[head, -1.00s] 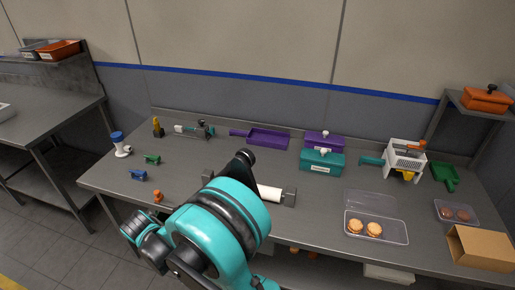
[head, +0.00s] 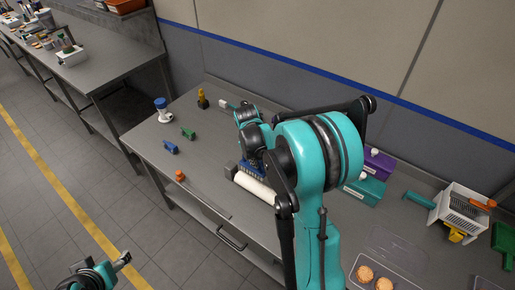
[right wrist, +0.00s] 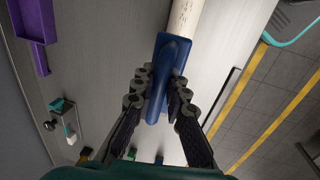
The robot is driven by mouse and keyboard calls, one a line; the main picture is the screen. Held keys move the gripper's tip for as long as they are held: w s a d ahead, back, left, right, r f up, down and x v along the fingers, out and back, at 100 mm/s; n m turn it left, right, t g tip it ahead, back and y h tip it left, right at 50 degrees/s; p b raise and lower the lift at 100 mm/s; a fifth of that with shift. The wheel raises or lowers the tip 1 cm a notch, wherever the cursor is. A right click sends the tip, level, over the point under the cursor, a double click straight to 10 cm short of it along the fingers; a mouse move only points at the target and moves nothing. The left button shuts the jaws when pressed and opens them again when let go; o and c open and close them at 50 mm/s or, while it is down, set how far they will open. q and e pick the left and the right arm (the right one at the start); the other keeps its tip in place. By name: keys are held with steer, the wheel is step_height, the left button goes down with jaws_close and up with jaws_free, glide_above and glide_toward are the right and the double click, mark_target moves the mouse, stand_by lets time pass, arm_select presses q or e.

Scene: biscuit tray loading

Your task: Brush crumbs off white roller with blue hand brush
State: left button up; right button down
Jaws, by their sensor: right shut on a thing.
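The white roller (head: 255,187) lies on the table between dark end supports, its right part hidden behind my right arm. In the right wrist view the roller (right wrist: 187,15) shows dark specks on its surface. The blue hand brush (right wrist: 172,52) is in my right gripper (right wrist: 160,85), whose fingers are shut on its handle from both sides. The brush's head is at the roller's near end in that view and overlaps it; I cannot tell if the bristles touch. In the head view the brush (head: 254,164) is just behind the roller. My left gripper (head: 122,261) is low at the left, clear of the table; its jaws are unclear.
A blue-and-white stand (head: 162,110), a green piece (head: 188,133), a blue piece (head: 170,147) and an orange piece (head: 180,176) stand on the left part of the table. A teal box (head: 366,190) and a clear tray with biscuits (head: 365,273) are to the right.

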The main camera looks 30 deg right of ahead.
mark_target(257, 170)
steer(key=shift+d, duration=0.15)
steer(key=shift+a+f+b, duration=0.2)
steer(key=shift+f+b, duration=0.35)
steer(key=shift+b, duration=0.05)
step_height(257, 170, down, 4)
steer(key=b, duration=0.3)
steer(key=shift+f+b, duration=0.4)
steer(key=shift+f, duration=0.1)
steer(key=shift+f+b, duration=0.55)
steer(key=shift+f, duration=0.05)
steer(key=shift+s, duration=0.15)
